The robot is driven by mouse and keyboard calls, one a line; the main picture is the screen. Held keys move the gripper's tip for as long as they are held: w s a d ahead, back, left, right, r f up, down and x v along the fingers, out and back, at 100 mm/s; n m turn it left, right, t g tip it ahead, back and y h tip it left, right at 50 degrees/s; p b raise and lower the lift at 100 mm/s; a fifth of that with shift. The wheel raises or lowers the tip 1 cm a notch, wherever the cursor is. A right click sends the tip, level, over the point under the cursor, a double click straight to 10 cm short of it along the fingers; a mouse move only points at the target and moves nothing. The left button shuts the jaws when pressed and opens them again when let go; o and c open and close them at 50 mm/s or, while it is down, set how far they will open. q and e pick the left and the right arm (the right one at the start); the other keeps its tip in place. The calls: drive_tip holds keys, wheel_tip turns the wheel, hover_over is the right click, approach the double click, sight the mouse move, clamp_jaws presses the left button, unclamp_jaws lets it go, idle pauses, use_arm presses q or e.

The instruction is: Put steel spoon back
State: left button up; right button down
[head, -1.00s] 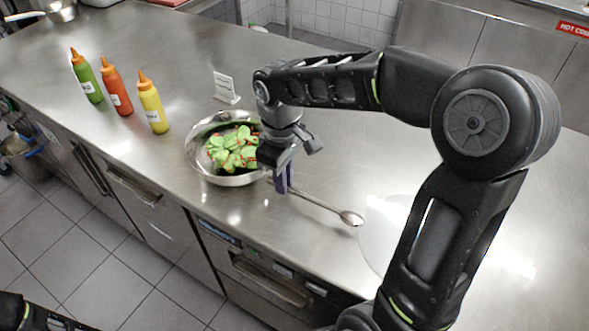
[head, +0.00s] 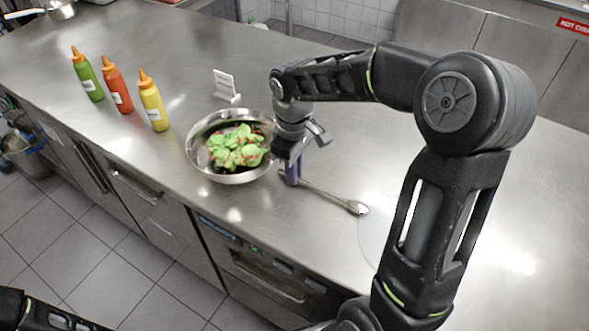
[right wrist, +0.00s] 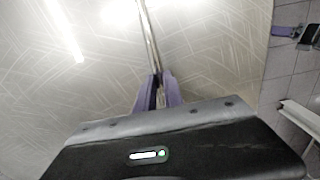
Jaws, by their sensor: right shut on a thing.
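The steel spoon (head: 335,198) is long and shiny, its bowl end pointing right and toward the front edge of the counter. My right gripper (head: 292,176) is shut on the spoon's handle, just right of the salad bowl. In the right wrist view, the purple fingertips (right wrist: 157,92) close around the thin spoon handle (right wrist: 149,35), which runs away toward the top. I cannot tell whether the spoon is lifted or touches the counter. Part of my left arm shows at the lower left of the head view, but its gripper is out of the picture.
A steel bowl (head: 229,179) of green salad stands left of my right gripper. Green (head: 88,80), red (head: 118,95) and yellow (head: 153,106) bottles stand further left. A small white sign (head: 226,85) is behind the bowl. A pale round plate (head: 374,240) lies right of the spoon, partly behind my arm.

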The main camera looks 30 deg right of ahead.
drive_tip(key=c, duration=1.5)
unclamp_jaws()
drive_tip(key=shift+o, duration=0.2)
drive_tip(key=shift+r, duration=0.1)
drive_tip(key=shift+r+p, duration=0.3)
drive_tip(key=shift+r, duration=0.35)
wheel_tip(320, 180, up, 11)
drive_tip(key=shift+r, duration=0.15)
drive_tip(key=shift+w, duration=0.1)
